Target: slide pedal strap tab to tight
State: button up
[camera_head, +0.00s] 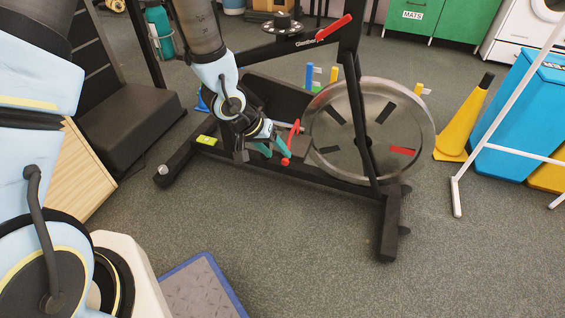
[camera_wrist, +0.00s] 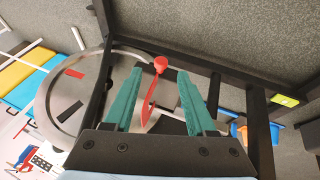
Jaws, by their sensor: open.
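A slim red piece (camera_wrist: 152,95) with a round red knob (camera_wrist: 160,64) at its end shows between my fingers in the wrist view. It looks like the strap tab, but I cannot tell for sure. In the head view the red knob (camera_head: 285,161) sits low on the exercise bike, left of its flywheel (camera_head: 335,105). My gripper (camera_head: 272,150) is open, with teal fingers beside the knob. In the wrist view my gripper (camera_wrist: 160,74) has a finger on each side of the red piece, with visible gaps. The pedal is not clearly visible.
The bike's black frame (camera_head: 386,225) surrounds the work area closely. The flywheel also shows in the wrist view (camera_wrist: 62,97). A yellow cone (camera_head: 468,125) and blue bin (camera_head: 515,110) stand to the right. A black padded block (camera_head: 130,125) is left.

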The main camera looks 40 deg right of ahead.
aim_at(283, 160)
jog(key=shift+b+x, duration=0.55)
jog(key=shift+x, duration=1.65)
grip_shut()
